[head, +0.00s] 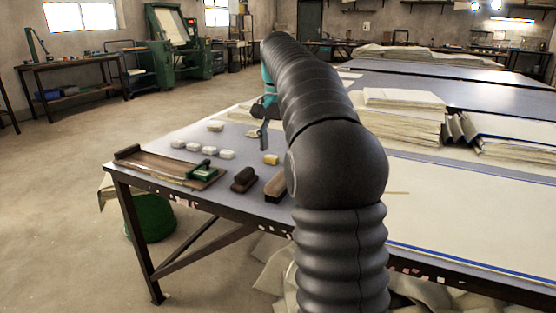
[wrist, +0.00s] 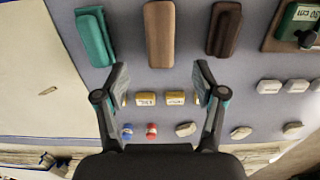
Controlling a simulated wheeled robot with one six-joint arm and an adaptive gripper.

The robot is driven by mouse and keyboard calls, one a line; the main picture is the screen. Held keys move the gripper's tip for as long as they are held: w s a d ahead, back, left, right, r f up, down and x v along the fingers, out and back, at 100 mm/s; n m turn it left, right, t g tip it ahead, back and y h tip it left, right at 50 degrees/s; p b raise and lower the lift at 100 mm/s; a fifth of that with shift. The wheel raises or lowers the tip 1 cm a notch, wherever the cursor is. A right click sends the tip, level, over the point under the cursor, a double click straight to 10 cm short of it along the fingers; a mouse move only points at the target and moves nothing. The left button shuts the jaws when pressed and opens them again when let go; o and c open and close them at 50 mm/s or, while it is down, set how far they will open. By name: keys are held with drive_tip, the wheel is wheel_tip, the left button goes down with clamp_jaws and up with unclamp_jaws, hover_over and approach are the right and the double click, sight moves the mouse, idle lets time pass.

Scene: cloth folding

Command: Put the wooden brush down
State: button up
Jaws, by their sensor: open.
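The wooden brush (wrist: 160,35) lies on the grey table top in the wrist view, a mid-brown bar ahead of my gripper and lined up with the gap between its fingers. In the head view the brush (head: 274,188) lies near the table's front edge, partly hidden by my arm. My gripper (wrist: 160,76) is open, with its two fingers spread and nothing held between them. In the head view only part of my gripper (head: 264,134) shows beside my arm, over the table.
A dark brown brush (wrist: 223,32) and a teal tool (wrist: 92,38) flank the wooden brush. A wooden tray (head: 150,164) with a green block (head: 203,171) lies at the table's left end. Several pale pieces (head: 194,149) lie behind it. Cloth stacks (head: 402,118) stand at the right.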

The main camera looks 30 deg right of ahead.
drive_tip(key=s+a+f+n+t, duration=0.1)
drive_tip(key=s+a+n+t, duration=0.3)
drive_tip(key=s+a, duration=0.85)
drive_tip(key=s+a+f+n, duration=0.2)
drive_tip(key=s+f+n, duration=0.1)
drive_tip(key=s+f, duration=0.3)
drive_tip(key=s+a+f+n+t, duration=0.1)
drive_tip(key=s+a+f+n, duration=0.1)
drive_tip(key=s+f, duration=0.5)
drive_tip(key=s+n, duration=0.1)
drive_tip(key=s, duration=0.1)
drive_tip(key=shift+s+f+t, duration=0.15)
drive_tip(key=shift+s+t, duration=0.15)
